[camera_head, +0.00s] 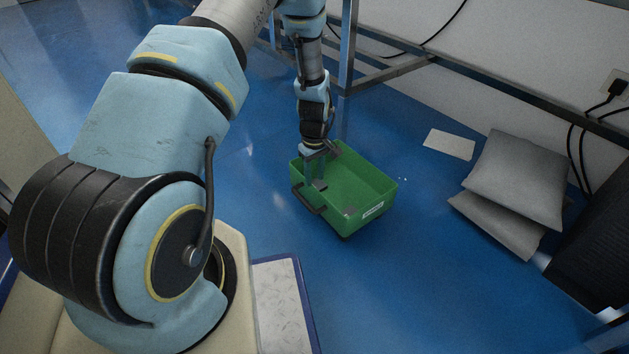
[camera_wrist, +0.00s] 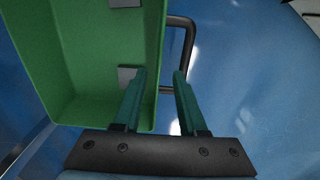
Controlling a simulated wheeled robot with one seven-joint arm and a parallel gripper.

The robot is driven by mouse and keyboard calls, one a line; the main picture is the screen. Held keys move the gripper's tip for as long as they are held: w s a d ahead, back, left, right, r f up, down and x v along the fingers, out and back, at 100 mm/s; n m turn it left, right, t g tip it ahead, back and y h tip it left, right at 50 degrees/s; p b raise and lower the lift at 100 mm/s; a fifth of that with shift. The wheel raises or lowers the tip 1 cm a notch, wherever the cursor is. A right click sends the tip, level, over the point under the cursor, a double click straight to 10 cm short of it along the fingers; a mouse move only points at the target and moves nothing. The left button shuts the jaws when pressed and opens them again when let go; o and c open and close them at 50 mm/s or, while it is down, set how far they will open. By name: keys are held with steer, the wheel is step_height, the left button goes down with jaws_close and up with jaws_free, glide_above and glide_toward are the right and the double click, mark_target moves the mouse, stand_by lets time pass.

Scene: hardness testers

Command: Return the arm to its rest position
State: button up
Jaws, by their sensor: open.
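My arm reaches out over the floor, and my gripper (camera_head: 317,185) is at the green bin (camera_head: 370,195), by its left side near the black handle. In the wrist view my gripper (camera_wrist: 160,78) has its two fingers apart with nothing held between them. The green bin (camera_wrist: 85,60) fills the left of that view, its rim passing close to the left finger. The bin's black handle (camera_wrist: 190,45) shows beyond the fingertips and partly between the fingers. Whether a finger touches the bin or handle I cannot tell.
Small grey pieces (camera_wrist: 127,75) lie in the bin. A metal frame (camera_head: 347,60) stands behind the bin. Grey cushion-like bags (camera_head: 515,165) and a white sheet (camera_head: 449,144) lie to the right. Blue floor (camera_head: 420,290) is clear in front of the bin.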

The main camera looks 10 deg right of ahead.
steer(key=shift+r, duration=0.35)
steer(key=a+r+m+p, duration=0.15)
steer(key=a+r, duration=0.45)
steer(key=r, duration=0.6)
steer(key=s+a+r+m+t+p, duration=0.1)
steer(key=s+a+r, duration=0.3)
steer(key=a+r, duration=0.25)
steer(key=s+a+r+m+p, duration=0.1)
steer(key=s+a+r+m, duration=0.1)
steer(key=s+a+r, duration=0.45)
steer(key=s+a+r+m+t+p, duration=0.15)
steer(key=a+r, duration=0.25)
steer(key=r, duration=0.5)
steer(key=w+p+v, duration=0.2)
steer(key=p+v, duration=1)
steer(key=w+r+p+v, duration=0.1)
steer(key=w+p+v, duration=0.2)
steer(key=p+v, duration=0.9)
steer(key=w+p+v, duration=0.3)
steer(key=p+v, duration=1)
steer(key=p, duration=0.1)
steer(key=shift+s+r+g, duration=0.35)
steer(key=shift+s+g, duration=0.05)
steer(key=shift+g, duration=0.05)
